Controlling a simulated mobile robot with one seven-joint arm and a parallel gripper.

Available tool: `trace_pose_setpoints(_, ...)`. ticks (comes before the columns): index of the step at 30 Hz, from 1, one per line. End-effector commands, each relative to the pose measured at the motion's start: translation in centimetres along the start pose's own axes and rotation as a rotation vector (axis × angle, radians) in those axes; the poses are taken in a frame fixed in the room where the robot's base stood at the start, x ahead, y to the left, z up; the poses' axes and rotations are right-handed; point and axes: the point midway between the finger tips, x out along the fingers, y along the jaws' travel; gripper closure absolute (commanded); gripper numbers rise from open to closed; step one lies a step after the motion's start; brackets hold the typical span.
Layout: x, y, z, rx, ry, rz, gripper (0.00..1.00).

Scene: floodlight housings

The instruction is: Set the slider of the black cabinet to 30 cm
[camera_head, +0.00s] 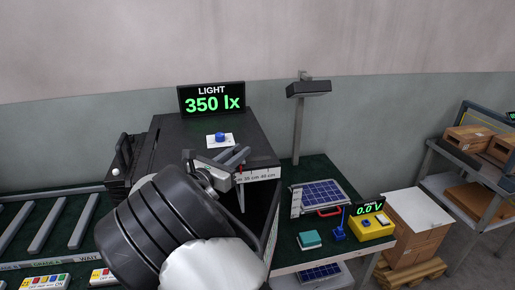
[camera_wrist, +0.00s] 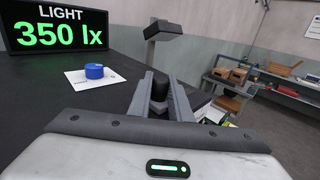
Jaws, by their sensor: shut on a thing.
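The black cabinet (camera_head: 185,130) stands at the centre left in the head view. A white scale strip (camera_head: 262,174) runs along its top front edge; "40 cm" and part of another mark are readable, the rest is hidden by my arm. My gripper (camera_head: 236,158) is at this edge, left of the readable marks. In the wrist view my gripper's two grey fingers (camera_wrist: 161,98) are shut on a black slider knob (camera_wrist: 159,84). A small red mark shows just below the fingers in the head view. The slider's exact reading cannot be told.
To the right, a green bench holds a solar panel (camera_head: 322,194), a yellow meter (camera_head: 372,224) reading 0.0 V and a lamp post (camera_head: 299,130).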

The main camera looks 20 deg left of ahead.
Motion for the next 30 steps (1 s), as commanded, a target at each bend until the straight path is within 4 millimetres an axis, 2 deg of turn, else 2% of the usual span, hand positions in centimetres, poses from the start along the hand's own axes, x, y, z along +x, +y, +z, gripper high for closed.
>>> trace_pose_setpoints(3, -1.1, 1.2, 0.1, 0.001, 0.000, 0.001, 1.00)
trace_pose_setpoints(13, -1.4, 1.4, 0.0, 0.000, 0.001, -0.001, 1.00)
trace_pose_setpoints(14, -1.4, 1.4, 0.0, 0.000, 0.001, -0.001, 0.81)
trace_pose_setpoints(17, -1.4, 1.4, 0.0, 0.000, 0.001, -0.001, 0.64)
trace_pose_setpoints(26, -1.5, 1.4, 0.0, 0.000, 0.001, -0.001, 0.63)
trace_pose_setpoints(30, -2.6, 1.5, 0.0, 0.001, 0.002, 0.002, 0.63)
